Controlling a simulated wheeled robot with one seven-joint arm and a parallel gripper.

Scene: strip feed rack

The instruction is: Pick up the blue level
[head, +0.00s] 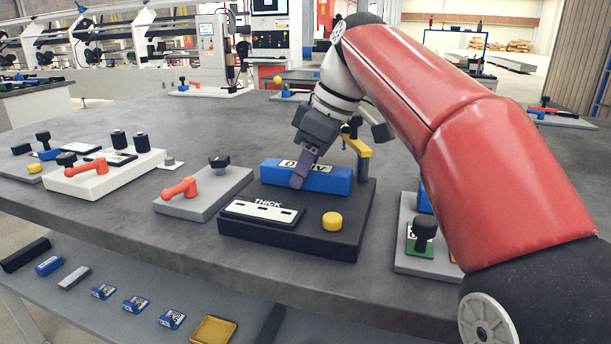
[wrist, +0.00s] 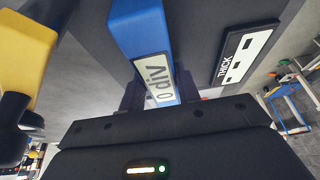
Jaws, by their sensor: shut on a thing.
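The blue level (head: 335,181) is a long blue bar with a white label, and it lies across the black base block (head: 290,238) at the middle of the table. It also shows in the wrist view (wrist: 138,30), with the label reading "0 div". My gripper (head: 301,176) comes down on it from above and is shut on it near the middle. In the wrist view the gripper (wrist: 158,98) has dark fingers on both sides of the bar. I cannot tell whether the level touches the block beneath.
A yellow bracket (head: 356,147) stands close behind the level. A yellow knob (head: 332,221) and a "THICK" plate (head: 262,211) are on the block in front. A grey plate with a red handle (head: 180,188) lies to the left, and a green fixture (head: 421,238) to the right.

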